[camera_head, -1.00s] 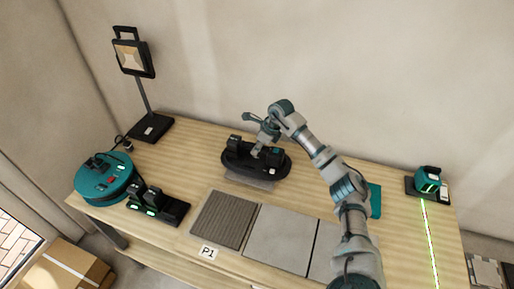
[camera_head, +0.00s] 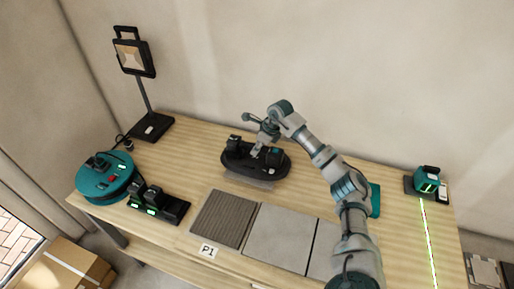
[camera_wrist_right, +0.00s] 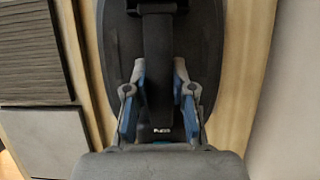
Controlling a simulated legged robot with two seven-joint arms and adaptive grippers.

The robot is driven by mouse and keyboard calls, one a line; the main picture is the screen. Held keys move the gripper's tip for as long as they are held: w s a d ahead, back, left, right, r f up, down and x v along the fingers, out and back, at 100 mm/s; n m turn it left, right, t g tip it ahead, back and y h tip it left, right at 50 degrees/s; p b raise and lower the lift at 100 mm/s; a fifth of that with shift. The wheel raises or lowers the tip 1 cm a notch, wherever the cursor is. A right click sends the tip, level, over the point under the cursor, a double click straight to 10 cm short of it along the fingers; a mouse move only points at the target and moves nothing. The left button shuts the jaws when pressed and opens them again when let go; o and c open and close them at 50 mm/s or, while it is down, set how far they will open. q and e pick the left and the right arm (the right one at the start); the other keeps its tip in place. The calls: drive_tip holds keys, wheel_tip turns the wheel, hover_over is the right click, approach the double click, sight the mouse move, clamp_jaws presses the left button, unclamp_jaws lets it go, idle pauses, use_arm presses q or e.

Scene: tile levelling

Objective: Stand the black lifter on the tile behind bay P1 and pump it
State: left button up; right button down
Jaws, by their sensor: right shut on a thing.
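The black lifter (camera_head: 240,162) has an oval base and a raised handle. It is over a light grey tile (camera_head: 252,182) behind bay P1, with most of that tile hidden under it. Whether the base touches the tile I cannot tell. My right gripper (camera_head: 262,146) is shut on the lifter's handle from above; in the right wrist view the two fingers (camera_wrist_right: 157,103) lie on either side of the black handle bar (camera_wrist_right: 158,60). Bay P1 (camera_head: 224,218) holds a dark ribbed surface, with the P1 label (camera_head: 208,251) at its front. My left gripper is out of view.
Grey tiles (camera_head: 280,238) lie right of bay P1, partly under my right arm. A teal cable reel (camera_head: 105,182) and a black charger (camera_head: 160,208) stand at left, a work lamp (camera_head: 148,127) at back left. A laser (camera_head: 428,180) casts a green line at right.

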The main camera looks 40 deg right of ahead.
drive_tip(key=shift+f, duration=0.55)
idle(1.1)
drive_tip(key=c, duration=0.9)
unclamp_jaws()
